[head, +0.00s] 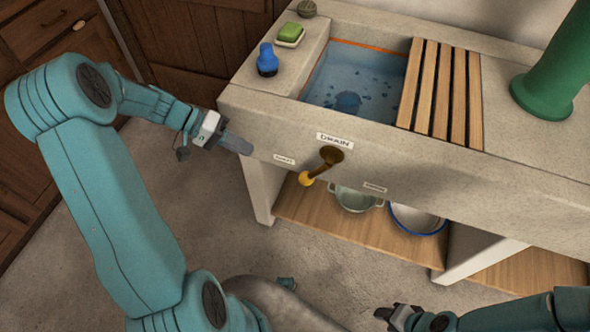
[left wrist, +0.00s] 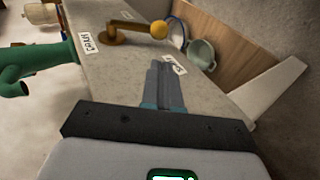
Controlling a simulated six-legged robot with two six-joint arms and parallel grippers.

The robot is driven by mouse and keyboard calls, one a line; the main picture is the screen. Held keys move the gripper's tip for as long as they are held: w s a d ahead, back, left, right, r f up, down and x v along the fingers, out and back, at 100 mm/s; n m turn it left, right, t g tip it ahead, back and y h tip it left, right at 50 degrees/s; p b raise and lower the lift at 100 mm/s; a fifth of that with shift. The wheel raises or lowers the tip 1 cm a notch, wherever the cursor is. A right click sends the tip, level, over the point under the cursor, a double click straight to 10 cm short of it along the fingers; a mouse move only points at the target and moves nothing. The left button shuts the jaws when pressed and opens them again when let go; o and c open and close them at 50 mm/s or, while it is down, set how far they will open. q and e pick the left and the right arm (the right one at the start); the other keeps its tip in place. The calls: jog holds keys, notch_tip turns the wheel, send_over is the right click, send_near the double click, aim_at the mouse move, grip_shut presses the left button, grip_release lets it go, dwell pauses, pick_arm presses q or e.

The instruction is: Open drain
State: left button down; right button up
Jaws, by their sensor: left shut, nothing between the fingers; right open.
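A brass drain lever (head: 322,165) with a yellow knob (head: 305,178) sits on the stone sink's front face (head: 270,120), under a "DRAIN" label (head: 335,140). It slants down and left. Small labels flank it, one left (head: 284,159) and one right (head: 375,187); I cannot read them surely. The lever (left wrist: 125,36) also shows in the left wrist view, apart from my fingers. My left gripper (head: 238,144) is shut and empty, left of the lever near the front face. It shows in the left wrist view (left wrist: 165,85). My right gripper (head: 388,313) is open, low at the lower right.
The basin (head: 335,75) holds bluish water. A slatted wooden board (head: 440,90) covers its right side. A blue bottle (head: 267,60) and green soap (head: 290,32) stand on the left ledge. A green pump (head: 550,75) stands right. Bowls (head: 418,217) sit on the shelf below.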

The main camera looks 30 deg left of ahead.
pick_arm(q)
jog(key=shift+a+r, duration=0.1)
jog(key=shift+r, duration=0.05)
send_near(300, 175)
jog(key=b+x, duration=0.1)
jog(key=x, duration=0.6)
dwell(0.5)
